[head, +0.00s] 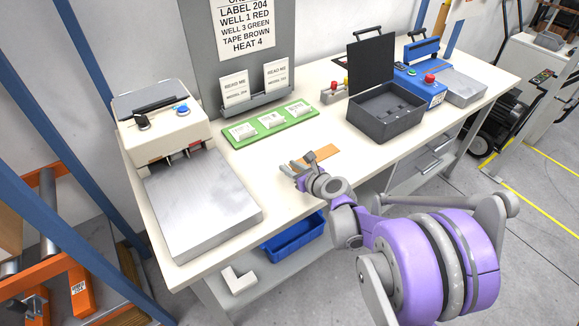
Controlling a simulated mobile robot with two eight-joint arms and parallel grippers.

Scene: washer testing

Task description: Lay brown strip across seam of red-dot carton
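A flat brown strip (323,155) lies on the pale worktable, near its front edge and left of the dark grey case. My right gripper (298,164) is at the strip's left end, low over the table. Its fingers look apart, with a gap between them. The near end of the strip is partly hidden by the gripper, and I cannot tell if they touch. No carton with a red dot shows. A plain brown surface, perhaps part of a carton, is cut off at the left edge (9,228).
A steel-plated machine (200,207) fills the table's left end. A green tray (270,122) with white cards sits behind the strip. An open dark case (387,113) and a blue machine (420,88) stand right. An orange roller frame (75,281) stands lower left.

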